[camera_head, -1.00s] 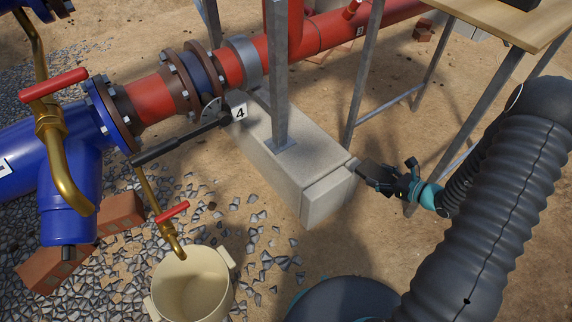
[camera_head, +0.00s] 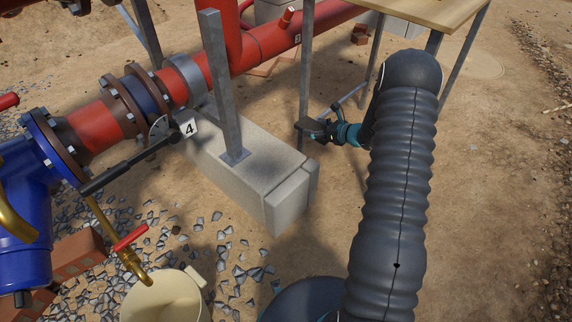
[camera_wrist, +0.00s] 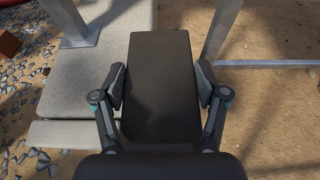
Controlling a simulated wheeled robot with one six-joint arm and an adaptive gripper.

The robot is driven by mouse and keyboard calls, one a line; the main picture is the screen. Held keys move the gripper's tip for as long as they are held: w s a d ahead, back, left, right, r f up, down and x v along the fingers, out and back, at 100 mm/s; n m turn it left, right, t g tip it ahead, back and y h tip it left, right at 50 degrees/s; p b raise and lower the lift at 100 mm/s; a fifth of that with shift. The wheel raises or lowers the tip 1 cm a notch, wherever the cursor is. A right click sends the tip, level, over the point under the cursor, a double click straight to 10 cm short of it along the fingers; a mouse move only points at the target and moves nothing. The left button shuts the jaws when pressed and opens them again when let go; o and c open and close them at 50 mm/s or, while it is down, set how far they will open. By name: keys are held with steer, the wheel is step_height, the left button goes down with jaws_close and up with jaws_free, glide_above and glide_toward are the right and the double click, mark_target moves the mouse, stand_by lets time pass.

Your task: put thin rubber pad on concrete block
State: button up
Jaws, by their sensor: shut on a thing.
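My gripper (camera_head: 312,128) is shut on the thin rubber pad. In the wrist view the pad is a flat dark rectangle (camera_wrist: 161,85) between the two fingers (camera_wrist: 161,92), extending ahead of them. In the head view the pad (camera_head: 304,122) is small and dark at the gripper's tip, near a grey table leg. The pale concrete block (camera_head: 262,168) lies on the ground to the left of and below the gripper. In the wrist view the block (camera_wrist: 95,85) is on the left, and the pad covers part of its right side. The pad appears apart from the block.
A grey steel post (camera_head: 222,90) rises from the block's top. A red pipe (camera_head: 265,52) runs behind it, with a valve lever (camera_head: 125,160) at left. A wooden table (camera_head: 425,12) stands at the back right. A cream bucket (camera_head: 165,300) is at the front left. Sandy ground lies right.

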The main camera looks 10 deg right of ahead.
glide_above(287, 164)
step_height(287, 164, down, 7)
steer(key=shift+w+d+r, duration=0.1)
steer(key=shift+r, duration=0.05)
steer(key=shift+f, duration=2)
steer(key=shift+f+b, duration=0.2)
steer(key=shift+b, duration=0.2)
steer(key=o, duration=1.3)
steer(key=shift+o, duration=0.2)
steer(key=shift+r, duration=0.15)
